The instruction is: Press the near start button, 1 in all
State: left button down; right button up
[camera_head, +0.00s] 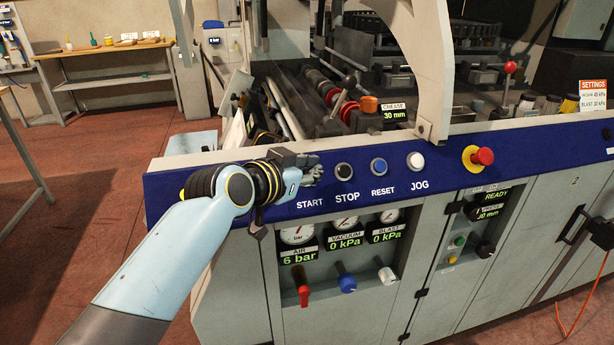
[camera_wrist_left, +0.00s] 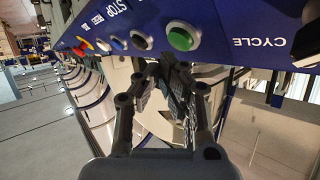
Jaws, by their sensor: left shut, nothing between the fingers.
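The START label (camera_head: 309,203) is on the blue panel strip in the head view. The button above it is hidden behind my left gripper (camera_head: 314,168). In the left wrist view a green button (camera_wrist_left: 181,38) with a pale ring shows on the blue panel, just beyond the fingertips of my left gripper (camera_wrist_left: 168,68). The fingers are shut with nothing between them. Whether the fingertips touch the button, I cannot tell. My right gripper is not in view.
To the right along the panel are the black STOP button (camera_head: 343,171), blue RESET button (camera_head: 378,166), white JOG button (camera_head: 415,160) and a red mushroom button (camera_head: 482,156). Gauges and coloured knobs (camera_head: 346,278) sit below. A CYCLE label (camera_wrist_left: 260,43) shows in the wrist view.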

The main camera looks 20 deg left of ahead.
pick_arm(q)
jog(key=shift+w+a+f, duration=0.15)
jog(key=shift+w+f, duration=0.1)
jog(key=shift+w+a+f+b, duration=0.2)
jog(key=shift+w+f+b, duration=0.15)
jog(key=shift+b, duration=0.25)
dwell(0.7)
jog(key=shift+s, duration=0.1)
jog(key=shift+s+d+r+p, duration=0.35)
jog(key=shift+r+p, duration=0.15)
jog(key=shift+p, duration=0.25)
jog(key=shift+s+r, duration=0.1)
jog(key=shift+s, duration=0.1)
jog(key=shift+d+r, duration=0.1)
jog(key=s+d+r+p, duration=0.1)
jog(key=p, duration=0.1)
jog(key=s+d+r+p, duration=0.1)
jog(key=s+r+p, duration=0.1)
jog(key=shift+s, duration=0.1)
dwell(0.7)
